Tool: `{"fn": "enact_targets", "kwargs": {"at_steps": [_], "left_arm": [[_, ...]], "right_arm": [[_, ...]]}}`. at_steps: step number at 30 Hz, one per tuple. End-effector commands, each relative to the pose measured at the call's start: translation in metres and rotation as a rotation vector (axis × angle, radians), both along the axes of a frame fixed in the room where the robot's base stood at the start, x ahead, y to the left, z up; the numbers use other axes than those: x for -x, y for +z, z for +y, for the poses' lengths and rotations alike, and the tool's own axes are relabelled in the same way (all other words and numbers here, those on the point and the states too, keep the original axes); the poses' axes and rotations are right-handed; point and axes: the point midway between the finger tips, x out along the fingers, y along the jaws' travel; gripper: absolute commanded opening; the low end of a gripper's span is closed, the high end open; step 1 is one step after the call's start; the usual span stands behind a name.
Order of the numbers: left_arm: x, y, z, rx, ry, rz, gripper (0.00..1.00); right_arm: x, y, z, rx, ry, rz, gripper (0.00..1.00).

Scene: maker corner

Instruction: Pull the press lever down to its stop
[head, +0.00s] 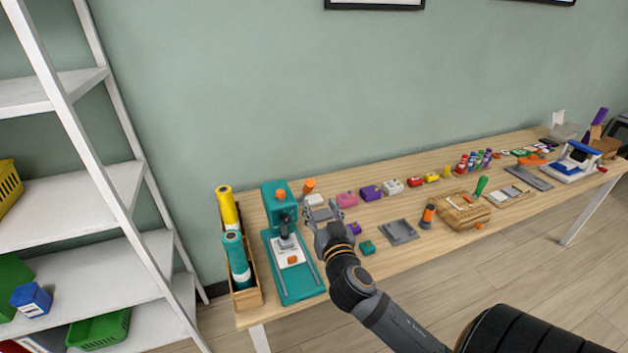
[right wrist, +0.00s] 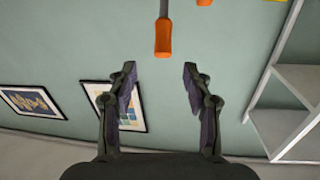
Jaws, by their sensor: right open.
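The teal press (head: 278,240) stands at the left end of the wooden table. Its lever's orange grip (head: 308,186) sticks out at the upper right of the press; in the right wrist view the grip (right wrist: 162,38) hangs on a grey rod from the top edge. My right gripper (head: 322,207) is open and empty, to the right of the press and just below the grip in the head view. In the right wrist view the grip is ahead of the open fingertips (right wrist: 158,75), roughly in line with the gap and apart from both fingers. My left gripper is out of view.
A wooden box (head: 248,290) with a yellow roll (head: 228,206) and a teal roll (head: 236,258) stands left of the press. Small coloured blocks and a grey tray (head: 400,232) lie to the right. A white shelf (head: 110,208) stands at the left.

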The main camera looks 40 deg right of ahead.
Motion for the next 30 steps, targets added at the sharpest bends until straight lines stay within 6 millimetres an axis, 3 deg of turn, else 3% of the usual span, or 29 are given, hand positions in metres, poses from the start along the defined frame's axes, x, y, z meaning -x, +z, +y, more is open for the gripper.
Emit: {"fn": "enact_targets", "kwargs": {"at_steps": [7,15,21,30], "left_arm": [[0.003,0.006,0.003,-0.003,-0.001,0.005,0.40],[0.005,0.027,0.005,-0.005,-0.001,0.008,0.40],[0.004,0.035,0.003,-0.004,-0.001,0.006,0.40],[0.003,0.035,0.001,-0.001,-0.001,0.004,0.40]], "right_arm": [[-0.013,0.005,-0.004,0.000,0.005,-0.012,0.51],[-0.066,0.006,-0.024,-0.001,0.004,-0.009,0.51],[-0.093,0.003,-0.034,-0.001,0.005,-0.008,0.51],[-0.099,0.000,-0.037,0.000,0.007,-0.008,0.51]]}}
